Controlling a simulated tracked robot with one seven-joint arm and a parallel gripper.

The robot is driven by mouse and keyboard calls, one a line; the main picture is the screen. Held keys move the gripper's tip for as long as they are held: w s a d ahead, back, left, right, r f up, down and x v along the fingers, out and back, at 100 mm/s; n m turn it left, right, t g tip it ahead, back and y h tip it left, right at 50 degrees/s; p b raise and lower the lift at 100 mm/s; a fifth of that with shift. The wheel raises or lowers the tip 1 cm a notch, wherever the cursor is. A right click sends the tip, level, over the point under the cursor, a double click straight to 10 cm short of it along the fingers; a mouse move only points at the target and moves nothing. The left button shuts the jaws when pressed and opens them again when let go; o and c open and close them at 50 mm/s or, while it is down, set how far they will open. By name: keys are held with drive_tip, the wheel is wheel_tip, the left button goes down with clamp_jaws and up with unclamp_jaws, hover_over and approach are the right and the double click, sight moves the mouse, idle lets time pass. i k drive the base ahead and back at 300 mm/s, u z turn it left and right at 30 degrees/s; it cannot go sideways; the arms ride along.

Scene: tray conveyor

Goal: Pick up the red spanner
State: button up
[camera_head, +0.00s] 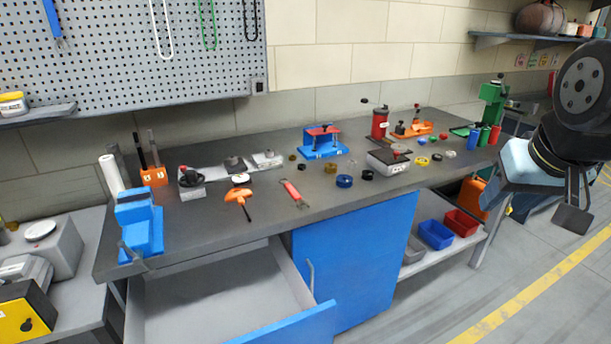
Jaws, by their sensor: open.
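The red spanner (294,194) lies flat on the dark grey workbench (235,230), left of the bench's middle. It lies between an orange-handled tool (238,197) on its left and a blue ring (344,181) on its right. My gripper (576,205) hangs at the right edge of the view, over the floor beyond the bench's right side. It is far from the spanner, open, and I see nothing between its fingers. The whole spanner shows, with nothing covering it.
A drawer (210,305) stands pulled out below the bench's left front. A blue vice (140,230) stands at the left end. A blue fixture (321,148) and a grey scale-like box (389,162) stand behind and right of the spanner. Bins (436,234) sit on the lower shelf.

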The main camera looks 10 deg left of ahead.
sight(293, 192)
drive_tip(key=u, duration=0.2)
drive_tip(key=i, duration=0.9)
drive_tip(key=u, duration=0.55)
